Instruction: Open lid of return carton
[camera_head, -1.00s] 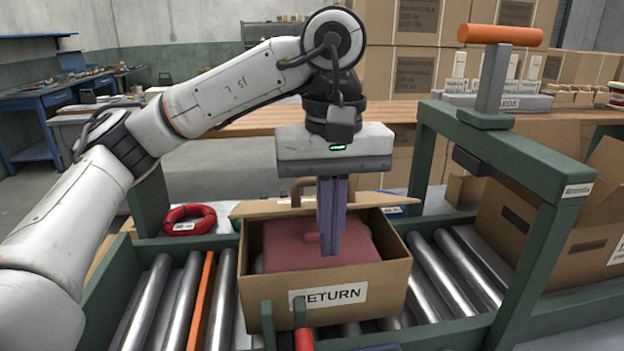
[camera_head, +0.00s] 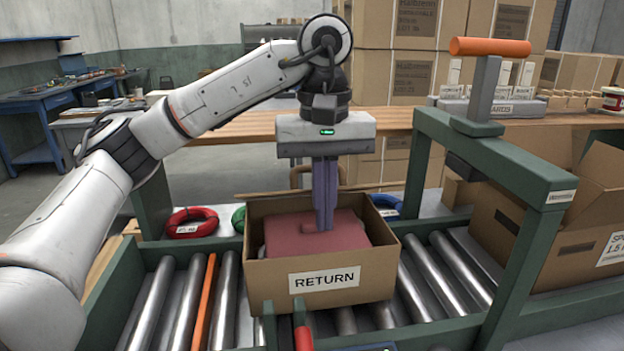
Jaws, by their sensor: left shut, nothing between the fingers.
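The return carton (camera_head: 275,281) stands on the roller conveyor with its RETURN label (camera_head: 324,280) facing me. Its lid (camera_head: 283,194) stands back at the carton's far edge and shows as a thin, nearly edge-on strip, so the carton is open at the top. A red block-like item with a raised handle (camera_head: 290,241) lies inside. My left gripper (camera_head: 325,226) points straight down over the carton, its purple fingers shut with nothing between them. The fingers hide part of the red item and of the lid. My right gripper is not in view.
A green frame with an orange handle (camera_head: 497,47) stands over the conveyor at right. Another open carton (camera_head: 520,235) is beyond it. Red (camera_head: 191,222) and blue (camera_head: 387,204) coils lie behind the conveyor. Bare rollers (camera_head: 440,283) flank the return carton.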

